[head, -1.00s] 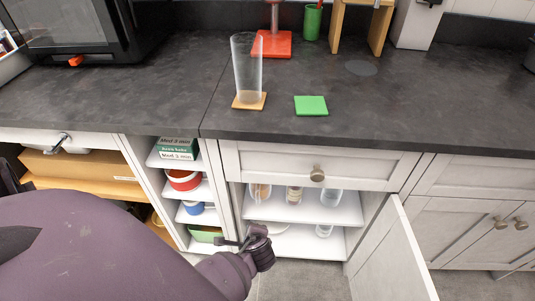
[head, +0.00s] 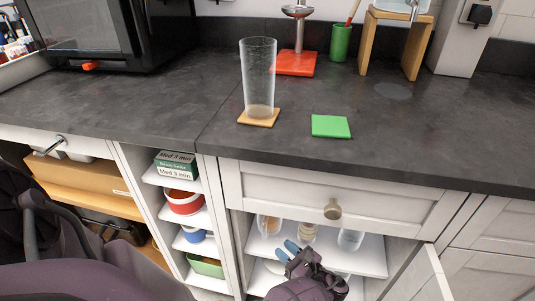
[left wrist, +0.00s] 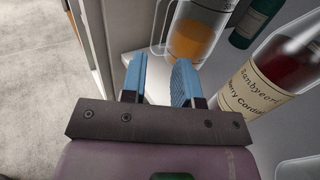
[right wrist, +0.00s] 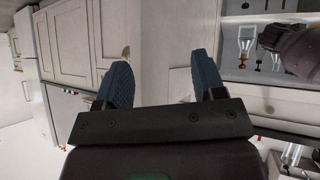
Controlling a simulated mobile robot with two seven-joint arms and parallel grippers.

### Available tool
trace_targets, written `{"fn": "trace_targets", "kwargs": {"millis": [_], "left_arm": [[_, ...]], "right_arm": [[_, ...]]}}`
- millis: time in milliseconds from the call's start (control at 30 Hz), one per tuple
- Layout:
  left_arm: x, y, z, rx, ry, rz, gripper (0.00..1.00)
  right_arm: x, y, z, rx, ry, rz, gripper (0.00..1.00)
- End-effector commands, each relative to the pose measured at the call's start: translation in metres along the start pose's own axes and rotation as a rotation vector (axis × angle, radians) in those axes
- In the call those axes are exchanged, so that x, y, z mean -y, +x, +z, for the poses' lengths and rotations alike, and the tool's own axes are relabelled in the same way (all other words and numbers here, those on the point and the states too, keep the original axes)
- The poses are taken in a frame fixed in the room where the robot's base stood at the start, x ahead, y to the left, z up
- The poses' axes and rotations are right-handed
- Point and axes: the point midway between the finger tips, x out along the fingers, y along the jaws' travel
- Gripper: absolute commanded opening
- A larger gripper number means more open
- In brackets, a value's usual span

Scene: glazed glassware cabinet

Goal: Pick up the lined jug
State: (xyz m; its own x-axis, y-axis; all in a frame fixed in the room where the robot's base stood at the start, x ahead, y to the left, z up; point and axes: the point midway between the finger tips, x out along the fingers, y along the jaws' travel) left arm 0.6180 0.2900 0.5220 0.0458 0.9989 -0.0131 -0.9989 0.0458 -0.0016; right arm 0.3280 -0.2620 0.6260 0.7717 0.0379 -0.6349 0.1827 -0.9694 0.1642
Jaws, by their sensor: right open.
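A clear glass jug (left wrist: 195,35) with orange liquid and a handle on its left stands in the left wrist view. My left gripper (head: 290,248) is at the front of the cabinet's upper shelf, just short of the jug. Its blue fingers (left wrist: 160,80) are apart with nothing between them. My right gripper (right wrist: 162,82) is open and empty, away from the shelf.
A labelled bottle (left wrist: 265,75) of dark red liquid stands right of the jug. A drinking glass (head: 351,240) is further right on the shelf (head: 368,262). The open cabinet door (head: 420,280) is at the right. A tall glass (head: 258,80) stands on an orange coaster on the counter.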

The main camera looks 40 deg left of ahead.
Motion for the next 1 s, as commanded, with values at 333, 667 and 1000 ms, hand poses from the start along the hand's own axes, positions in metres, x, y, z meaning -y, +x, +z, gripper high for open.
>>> {"fn": "trace_targets", "kwargs": {"millis": [333, 667, 1000], "left_arm": [[0.001, 0.030, 0.002, 0.017, 0.002, 0.009, 0.28], [0.000, 0.059, 0.001, 0.014, 0.003, 0.008, 0.28], [-0.003, 0.101, -0.002, 0.015, 0.004, 0.008, 0.28]], "right_arm": [[0.000, 0.000, 0.001, 0.001, -0.001, -0.001, 0.63], [0.001, 0.001, 0.001, 0.001, -0.005, -0.002, 0.63], [0.002, 0.003, 0.002, -0.001, -0.015, -0.004, 0.63]]}}
